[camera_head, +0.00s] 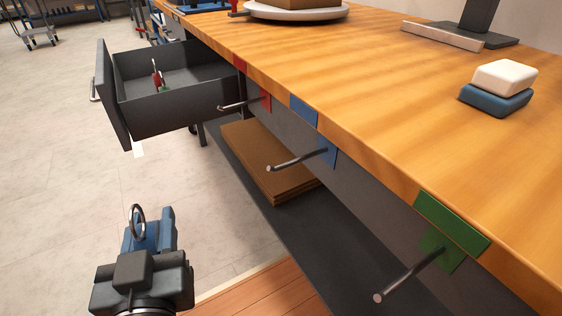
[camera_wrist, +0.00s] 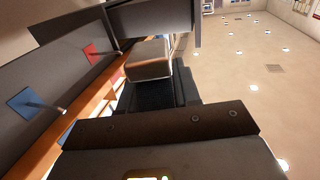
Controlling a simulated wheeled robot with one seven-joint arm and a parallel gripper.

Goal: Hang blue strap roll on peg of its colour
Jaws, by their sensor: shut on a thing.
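My gripper (camera_head: 146,254) is at the lower left of the head view, over the floor and apart from the bench. It is shut on the blue strap roll (camera_head: 152,234), which has an upright metal ring (camera_head: 138,222) at its far end. The blue peg (camera_head: 297,161) sticks out from a blue plate (camera_head: 329,151) on the bench front, to the right of and above my gripper in the picture. The blue plate (camera_wrist: 25,104) also shows at the left of the wrist view. The strap roll is hard to make out in the wrist view.
A red peg (camera_head: 240,104) lies beyond the blue one and a green peg (camera_head: 412,273) is nearer. An open drawer (camera_head: 180,108) juts out at the far left. A lower shelf (camera_head: 345,235) holds flat brown boards (camera_head: 262,172).

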